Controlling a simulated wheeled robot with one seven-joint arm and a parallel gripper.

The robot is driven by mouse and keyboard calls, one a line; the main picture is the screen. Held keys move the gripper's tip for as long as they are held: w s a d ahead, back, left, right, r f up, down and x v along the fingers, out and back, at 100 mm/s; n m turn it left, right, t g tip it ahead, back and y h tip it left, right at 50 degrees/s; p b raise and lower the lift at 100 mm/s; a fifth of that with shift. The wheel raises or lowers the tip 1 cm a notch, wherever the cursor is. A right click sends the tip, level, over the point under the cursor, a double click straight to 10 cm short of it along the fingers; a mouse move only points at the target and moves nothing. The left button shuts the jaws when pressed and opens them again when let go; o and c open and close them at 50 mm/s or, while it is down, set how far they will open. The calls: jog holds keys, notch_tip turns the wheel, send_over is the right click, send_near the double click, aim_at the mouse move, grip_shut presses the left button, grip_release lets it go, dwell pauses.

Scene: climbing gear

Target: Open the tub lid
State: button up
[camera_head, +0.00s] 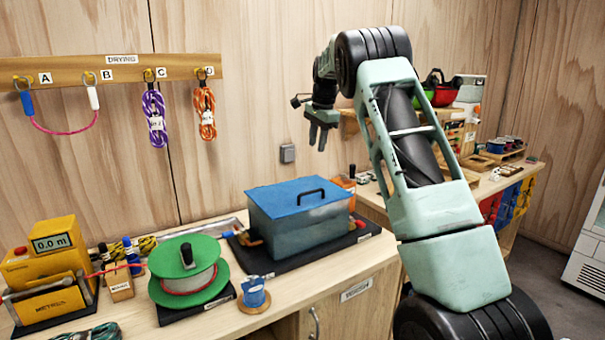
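The tub (303,231) is a grey, see-through box on a black mat on the wooden workbench. Its flat blue lid (285,197) is closed on top and has a black bar handle (311,192). My gripper (318,140) hangs above and slightly right of the tub, fingers pointing down. There is a clear gap between it and the lid. The two fingers look apart with nothing between them. The tub's contents cannot be made out.
A green reel (188,253), a small blue spool (254,292) and a yellow meter (52,241) stand left of the tub. An orange bottle (345,185) is behind its right end. Ropes hang from the wall rack (120,68).

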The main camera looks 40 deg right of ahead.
jog(key=shift+m, duration=0.3)
jog(key=w+f+p, duration=0.1)
jog(key=f, duration=0.4)
jog(key=w+d+f+p, duration=0.1)
jog(key=f+p, duration=0.1)
jog(key=f, duration=0.4)
jog(key=w+d+f+p, duration=0.1)
jog(key=f, duration=0.4)
jog(key=shift+w+d+f+p, duration=0.1)
jog(key=shift+w+f+p, duration=0.05)
jog(key=shift+f+p, duration=0.15)
grip_shut()
